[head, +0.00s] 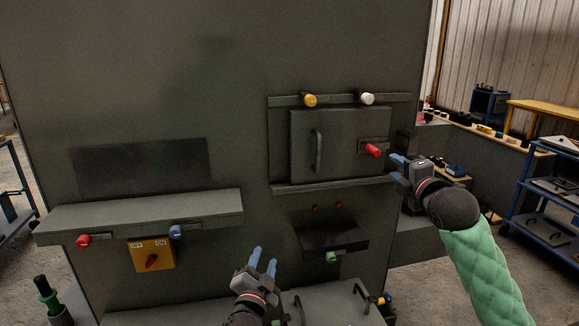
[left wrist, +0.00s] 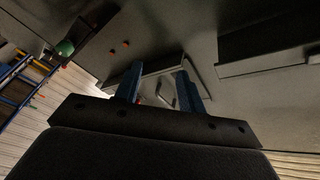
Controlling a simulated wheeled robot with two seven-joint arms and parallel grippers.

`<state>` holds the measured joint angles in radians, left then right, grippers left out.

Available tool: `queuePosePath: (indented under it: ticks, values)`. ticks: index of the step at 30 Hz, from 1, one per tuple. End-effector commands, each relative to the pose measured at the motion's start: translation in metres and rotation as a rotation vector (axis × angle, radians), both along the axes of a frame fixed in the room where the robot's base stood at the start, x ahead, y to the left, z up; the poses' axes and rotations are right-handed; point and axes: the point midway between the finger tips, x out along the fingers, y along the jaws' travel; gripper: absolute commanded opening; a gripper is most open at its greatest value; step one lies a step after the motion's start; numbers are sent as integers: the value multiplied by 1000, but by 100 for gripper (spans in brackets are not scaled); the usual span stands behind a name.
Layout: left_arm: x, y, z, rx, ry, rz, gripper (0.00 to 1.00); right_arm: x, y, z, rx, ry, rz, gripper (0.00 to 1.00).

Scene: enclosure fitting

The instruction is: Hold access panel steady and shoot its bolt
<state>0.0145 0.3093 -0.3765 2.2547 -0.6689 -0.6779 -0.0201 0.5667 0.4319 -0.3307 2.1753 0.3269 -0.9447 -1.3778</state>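The access panel (head: 345,135) is a dark grey plate standing in a frame on the cabinet front, with a vertical bar handle (head: 318,151) on its left side. Its bolt has a red knob (head: 373,150) at the panel's right edge. My right gripper (head: 395,168) is just right of and below the red knob, apart from it, with blue fingers spread and empty. My left gripper (head: 264,262) is low in front of the cabinet, well below the panel. Its blue fingers are apart and empty, also in the left wrist view (left wrist: 158,85).
A yellow knob (head: 310,100) and a white knob (head: 367,98) sit above the panel. A ledge (head: 140,215) juts out at left, above a yellow OFF/ON switch (head: 152,254). A small dark shelf (head: 333,238) with a green knob (head: 331,258) juts out below the panel.

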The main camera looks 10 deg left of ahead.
Motion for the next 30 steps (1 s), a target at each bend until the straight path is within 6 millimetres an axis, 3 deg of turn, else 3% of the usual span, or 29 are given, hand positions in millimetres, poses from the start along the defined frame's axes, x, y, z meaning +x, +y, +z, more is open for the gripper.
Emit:
queuePosePath:
  ticks: [1, 6, 15, 21, 30]
  values:
    - [8, -4, 18, 42, -61, -20, 40, 0, 0, 0, 0, 0, 0, 36]
    - [24, -23, 72, 186, -254, -94, 40, 0, 0, 0, 0, 0, 0, 36]
    - [38, -63, 149, 473, -565, -229, 40, 0, 0, 0, 0, 0, 0, 36]
    - [40, -88, 186, 688, -742, -319, 40, 0, 0, 0, 0, 0, 0, 36]
    - [46, -117, 219, 1046, -950, -450, 40, 0, 0, 0, 0, 0, 0, 36]
